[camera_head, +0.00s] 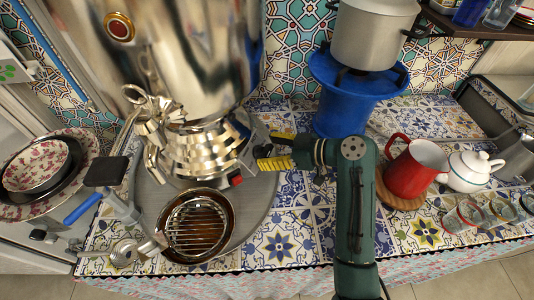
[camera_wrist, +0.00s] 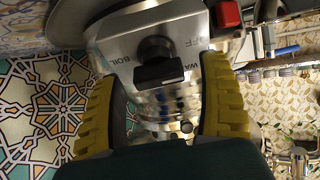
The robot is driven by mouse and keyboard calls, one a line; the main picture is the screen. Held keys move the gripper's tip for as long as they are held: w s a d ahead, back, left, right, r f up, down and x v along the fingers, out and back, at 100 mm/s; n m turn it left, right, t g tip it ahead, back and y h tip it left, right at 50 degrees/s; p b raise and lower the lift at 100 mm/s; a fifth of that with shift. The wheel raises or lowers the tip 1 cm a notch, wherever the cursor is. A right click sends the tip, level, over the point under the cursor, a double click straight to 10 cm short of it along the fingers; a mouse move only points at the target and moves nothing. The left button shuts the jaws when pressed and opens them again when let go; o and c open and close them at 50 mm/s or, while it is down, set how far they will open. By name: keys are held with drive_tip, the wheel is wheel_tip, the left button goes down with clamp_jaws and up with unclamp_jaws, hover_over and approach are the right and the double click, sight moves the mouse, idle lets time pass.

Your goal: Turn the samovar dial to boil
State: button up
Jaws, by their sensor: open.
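The samovar (camera_head: 205,150) is shiny metal and stands at the left of the table. Its grey control box (camera_head: 247,158) faces right, toward my gripper (camera_head: 272,150). In the wrist view, the black dial (camera_wrist: 157,52) sits on the metal panel (camera_wrist: 125,72), with BOIL on the left side, OFF at the upper right and a partly hidden label starting WA at the lower right. I cannot tell which label the dial points to. My gripper's yellow fingers (camera_wrist: 158,80) are open, one on each side of the dial. Contact with it is not visible.
A red switch (camera_wrist: 228,14) sits beside the panel. A grill pan (camera_head: 195,228) stands in front of the samovar. A blue stand (camera_head: 350,95) with a pot (camera_head: 372,35) is behind my arm. A red jug (camera_head: 415,168) and white teapot (camera_head: 470,170) are to the right.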

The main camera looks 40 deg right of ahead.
drive_tip(key=shift+w+a+f, duration=0.1)
drive_tip(key=shift+w+f, duration=0.05)
drive_tip(key=shift+w, duration=0.15)
drive_tip(key=c, duration=1.2)
